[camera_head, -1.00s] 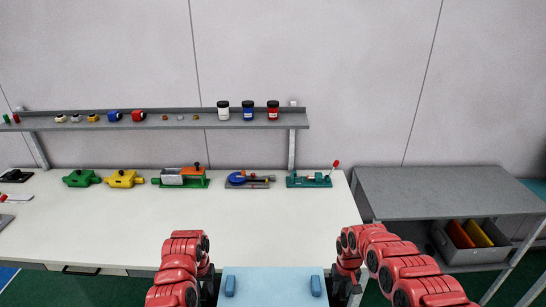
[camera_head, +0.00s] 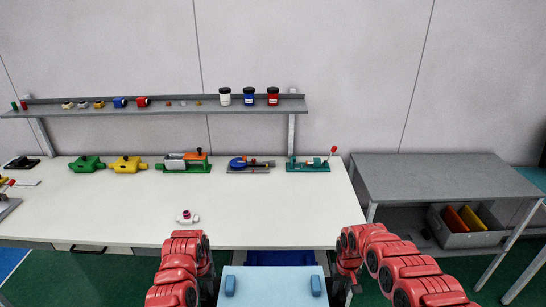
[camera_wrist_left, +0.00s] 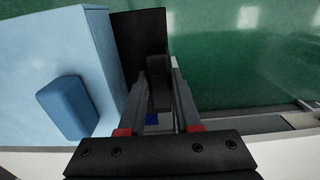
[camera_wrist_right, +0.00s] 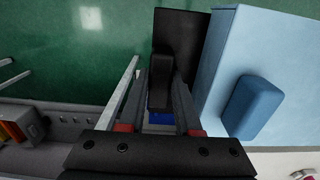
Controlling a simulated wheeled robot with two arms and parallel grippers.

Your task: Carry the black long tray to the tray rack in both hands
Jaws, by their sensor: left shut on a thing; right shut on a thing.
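The black tray shows only at its two ends, as a dark plate with a black handle, in the left wrist view (camera_wrist_left: 136,38) and the right wrist view (camera_wrist_right: 188,38). My left gripper (camera_head: 210,286) is shut on one handle (camera_wrist_left: 158,85). My right gripper (camera_head: 343,284) is shut on the other handle (camera_wrist_right: 160,85). A light blue block (camera_head: 273,287) with two darker blue pads lies between my grippers, right beside the tray's end plates. The rest of the tray is hidden in the head view. I cannot identify the tray rack for certain.
A white workbench (camera_head: 260,215) lies ahead, with several fixtures along its back and a small white-and-red part (camera_head: 187,217) near its front. A wall shelf (camera_head: 160,109) holds jars and small parts. A grey table (camera_head: 440,178) at right has a bin (camera_head: 465,226) below.

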